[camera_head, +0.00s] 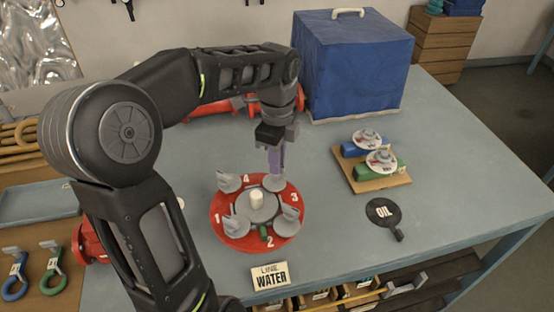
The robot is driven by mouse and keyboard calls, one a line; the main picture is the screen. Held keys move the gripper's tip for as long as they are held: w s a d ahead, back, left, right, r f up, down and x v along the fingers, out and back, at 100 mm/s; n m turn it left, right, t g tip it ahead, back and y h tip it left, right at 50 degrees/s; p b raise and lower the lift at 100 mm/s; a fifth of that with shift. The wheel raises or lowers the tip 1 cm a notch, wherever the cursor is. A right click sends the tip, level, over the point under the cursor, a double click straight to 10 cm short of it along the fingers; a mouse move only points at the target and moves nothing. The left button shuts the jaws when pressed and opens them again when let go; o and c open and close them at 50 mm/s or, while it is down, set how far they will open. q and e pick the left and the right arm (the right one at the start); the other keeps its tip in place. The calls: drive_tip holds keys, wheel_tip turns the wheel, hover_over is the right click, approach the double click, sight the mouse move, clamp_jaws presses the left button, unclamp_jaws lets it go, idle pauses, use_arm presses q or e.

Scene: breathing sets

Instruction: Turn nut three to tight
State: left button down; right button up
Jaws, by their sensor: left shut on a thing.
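A round red flange (219,236) lies on the table, with a grey cap and pale centre post (256,199). Several grey wing nuts sit around it, with white numbers 1 to 4 on the red rim. My left gripper (275,172) points down at the back right wing nut (274,184), between the numbers 4 and 3, and is shut on it. The purplish fingers hide that nut's upper part. Other wing nuts show at back left (230,182), front left (236,225) and front right (289,217). My right gripper is out of view.
A WATER line sign (270,276) stands in front of the flange. A black OIL paddle (383,212) and a wooden board (374,184) with blue and green valves lie to the right. A blue covered box (352,65) stands behind. The right table area is clear.

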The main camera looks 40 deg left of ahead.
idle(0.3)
use_arm(q)
drive_tip(key=c, duration=1.5)
unclamp_jaws()
